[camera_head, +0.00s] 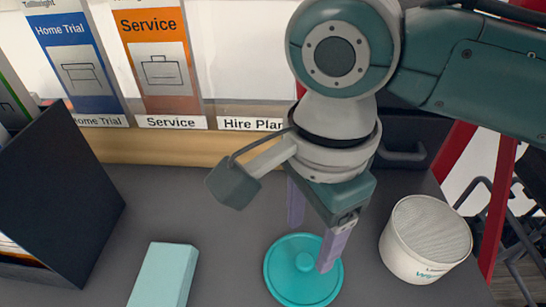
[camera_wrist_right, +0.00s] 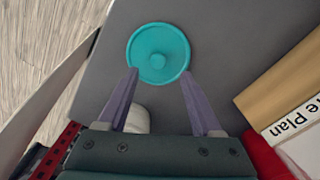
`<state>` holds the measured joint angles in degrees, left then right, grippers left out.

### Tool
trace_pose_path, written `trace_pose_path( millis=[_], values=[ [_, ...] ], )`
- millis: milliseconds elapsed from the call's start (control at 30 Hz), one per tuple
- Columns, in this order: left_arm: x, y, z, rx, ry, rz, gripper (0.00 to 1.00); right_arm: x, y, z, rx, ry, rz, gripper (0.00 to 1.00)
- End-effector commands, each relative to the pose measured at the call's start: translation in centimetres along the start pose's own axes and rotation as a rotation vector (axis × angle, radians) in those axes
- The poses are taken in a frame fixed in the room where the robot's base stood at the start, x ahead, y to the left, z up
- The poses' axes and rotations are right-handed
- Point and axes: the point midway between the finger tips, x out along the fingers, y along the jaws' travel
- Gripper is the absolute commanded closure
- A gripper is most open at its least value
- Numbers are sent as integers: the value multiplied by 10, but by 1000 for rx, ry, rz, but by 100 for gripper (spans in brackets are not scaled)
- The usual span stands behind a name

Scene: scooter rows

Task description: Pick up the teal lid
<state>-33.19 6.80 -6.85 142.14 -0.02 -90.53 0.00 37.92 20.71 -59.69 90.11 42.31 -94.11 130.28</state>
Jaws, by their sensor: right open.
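The teal lid (camera_head: 298,278) is round with a small central knob and lies flat on the dark grey surface, at the bottom middle of the head view. My right gripper (camera_head: 311,249) is open, with its two purple fingers pointing down at the lid; one finger covers part of the lid's right side. In the right wrist view the lid (camera_wrist_right: 158,50) lies past the fingertips of the open right gripper (camera_wrist_right: 158,74), roughly centred between them. Nothing is between the fingers. Whether the fingertips touch the lid is unclear. My left gripper is not in view.
A white tub (camera_head: 425,240) with a grey mesh-like top stands right of the lid. A pale teal block (camera_head: 164,275) and a black holder (camera_head: 62,195) are to the left. A wooden ledge (camera_head: 190,147) with leaflets runs behind. The grey surface (camera_head: 215,210) left of the lid is clear.

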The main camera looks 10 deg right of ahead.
Motion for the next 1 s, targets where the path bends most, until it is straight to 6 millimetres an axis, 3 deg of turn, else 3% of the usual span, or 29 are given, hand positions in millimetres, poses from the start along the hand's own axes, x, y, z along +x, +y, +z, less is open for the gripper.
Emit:
trace_pose_path(
  millis=[233, 567, 1000],
  values=[
    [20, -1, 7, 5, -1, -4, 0, 41, 3, 2, -1, 2, 0, 34],
    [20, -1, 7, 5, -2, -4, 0, 47, 3, 2, -2, 0, -2, 34],
    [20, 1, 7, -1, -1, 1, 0, 47, 3, 2, -2, 0, -1, 82]
  ],
)
